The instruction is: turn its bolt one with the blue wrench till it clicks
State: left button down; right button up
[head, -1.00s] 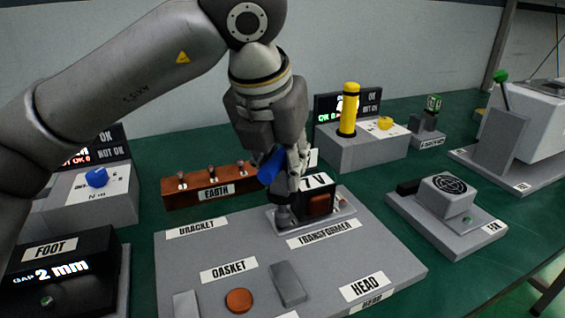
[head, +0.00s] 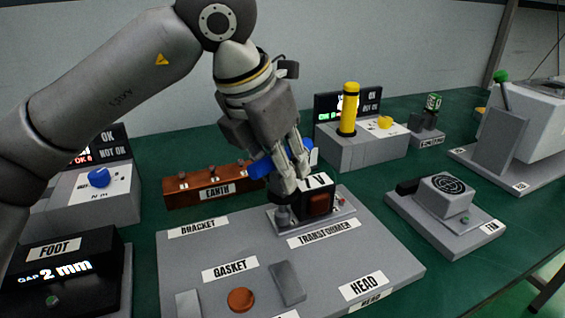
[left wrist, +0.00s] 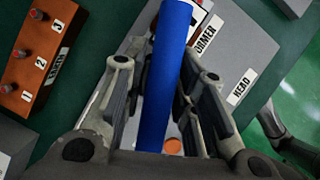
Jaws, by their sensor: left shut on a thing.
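My left gripper (head: 294,172) is shut on the blue wrench (head: 258,168), above the left end of the transformer unit. In the left wrist view the blue handle (left wrist: 168,75) runs up between the two fingers of my left gripper (left wrist: 160,92). The transformer (head: 319,203) is a dark block with a brown-red face on a grey plate. A grey upright cylinder (head: 283,214) stands at the plate's left end, below the gripper. I cannot tell whether it is the wrench's socket or a bolt part. Bolt one itself is not clearly visible. My right gripper is not in view.
The grey board (head: 340,265) carries labels, an orange disc (head: 240,299) and a grey block (head: 287,283). A brown earth bar (head: 207,188) with several studs lies behind. A yellow cylinder (head: 348,110) stands at the back. Green table is clear between the units.

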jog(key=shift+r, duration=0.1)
pick_arm(q)
jog(key=shift+m+p, duration=0.3)
jog(key=shift+m, duration=0.4)
jog(key=shift+m+g+h, duration=0.4)
jog(key=shift+m, duration=0.1)
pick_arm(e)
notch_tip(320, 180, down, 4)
pick_arm(q)
jog(key=shift+n, duration=0.6)
jog(key=shift+f+n+t+y+b, duration=0.1)
jog(key=shift+n+t+y+b, duration=0.3)
jog(key=shift+n+b, duration=0.1)
jog(key=shift+n, duration=0.4)
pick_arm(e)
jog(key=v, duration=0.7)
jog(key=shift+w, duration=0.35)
